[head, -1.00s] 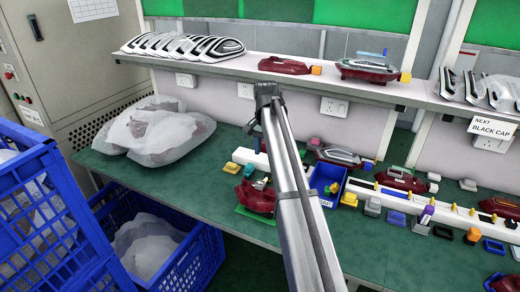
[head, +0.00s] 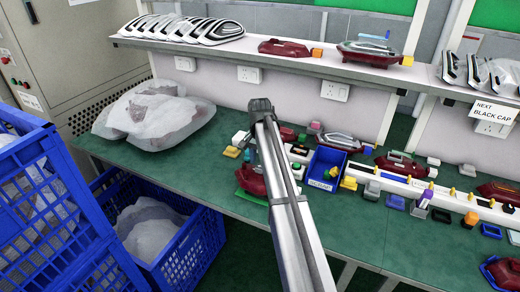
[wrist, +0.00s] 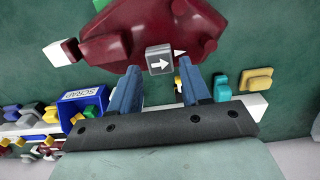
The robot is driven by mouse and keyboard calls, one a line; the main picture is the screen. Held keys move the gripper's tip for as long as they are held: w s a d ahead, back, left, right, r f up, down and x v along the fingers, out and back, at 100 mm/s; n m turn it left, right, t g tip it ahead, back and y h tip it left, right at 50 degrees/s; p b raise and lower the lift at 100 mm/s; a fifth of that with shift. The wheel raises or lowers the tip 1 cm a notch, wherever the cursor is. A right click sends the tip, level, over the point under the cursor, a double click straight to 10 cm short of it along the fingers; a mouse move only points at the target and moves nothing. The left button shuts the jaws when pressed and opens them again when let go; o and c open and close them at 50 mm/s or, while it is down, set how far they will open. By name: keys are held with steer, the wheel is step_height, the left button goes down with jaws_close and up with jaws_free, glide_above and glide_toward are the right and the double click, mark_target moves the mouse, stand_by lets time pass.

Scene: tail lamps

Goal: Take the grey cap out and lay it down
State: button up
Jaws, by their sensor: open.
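A grey cap (wrist: 159,60) with a white arrow on top sits on a dark red tail lamp (wrist: 105,48) in the wrist view. My gripper (wrist: 159,68) is open, its two blue fingers apart with one to each side of the cap's near part. The fingers do not visibly press on the cap, and their height over it is hard to tell. In the head view the lamp (head: 251,181) stands on a green mat, partly behind my arm. The fingers are hidden there.
A blue scrap bin (wrist: 82,103) stands near the lamp and also shows in the head view (head: 325,170). Small coloured caps and a white rail with more lamps (head: 402,162) lie to the right. A wrapped bag (head: 155,112) lies left. The front table strip is bare.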

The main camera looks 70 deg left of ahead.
mark_target(260, 169)
steer(key=shift+f, duration=1.25)
steer(key=shift+c, duration=0.3)
jaws_close()
